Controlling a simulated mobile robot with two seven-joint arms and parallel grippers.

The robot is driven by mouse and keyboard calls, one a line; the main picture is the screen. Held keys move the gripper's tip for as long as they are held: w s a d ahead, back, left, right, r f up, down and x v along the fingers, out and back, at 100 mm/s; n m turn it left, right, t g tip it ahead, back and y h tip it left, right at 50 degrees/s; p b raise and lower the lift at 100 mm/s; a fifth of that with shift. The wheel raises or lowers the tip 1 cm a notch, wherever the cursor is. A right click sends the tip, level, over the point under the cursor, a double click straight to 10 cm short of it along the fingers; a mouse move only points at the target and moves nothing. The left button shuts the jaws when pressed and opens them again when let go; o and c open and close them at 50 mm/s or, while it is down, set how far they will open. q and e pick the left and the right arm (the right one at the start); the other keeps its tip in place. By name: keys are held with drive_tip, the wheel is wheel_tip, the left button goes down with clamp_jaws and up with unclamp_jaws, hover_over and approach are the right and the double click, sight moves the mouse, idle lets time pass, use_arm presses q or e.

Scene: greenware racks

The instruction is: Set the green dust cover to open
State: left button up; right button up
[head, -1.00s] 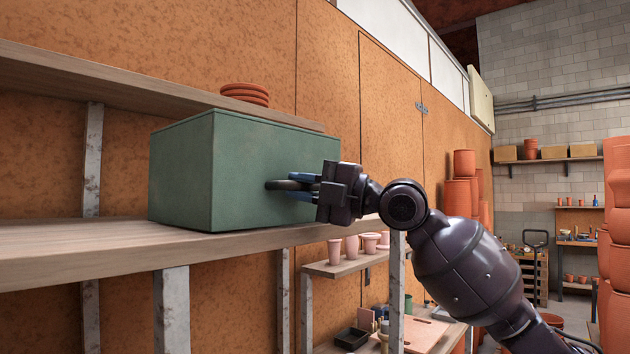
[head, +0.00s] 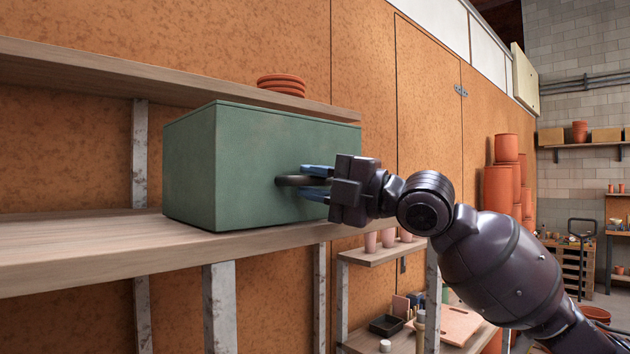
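The green dust cover (head: 235,165) is a box-shaped green cover standing on the wooden shelf board in the head view. A dark bar handle (head: 284,181) sticks out from its front face. My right gripper (head: 312,183) comes in from the right. Its blue fingers lie above and below the handle and look closed on it. Whatever is under the cover is hidden. My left gripper is not in view.
The wooden shelf (head: 90,250) has bare room left of the cover. An upper shelf (head: 130,80) runs behind, with stacked terracotta saucers (head: 282,85). Lower right are small pots on a ledge (head: 375,254) and a black tray (head: 386,326).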

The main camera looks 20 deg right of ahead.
drive_tip(key=shift+d, duration=0.1)
drive_tip(key=b+v, duration=0.2)
drive_tip(key=v, duration=0.8)
drive_tip(key=shift+s+d, duration=0.25)
idle(0.6)
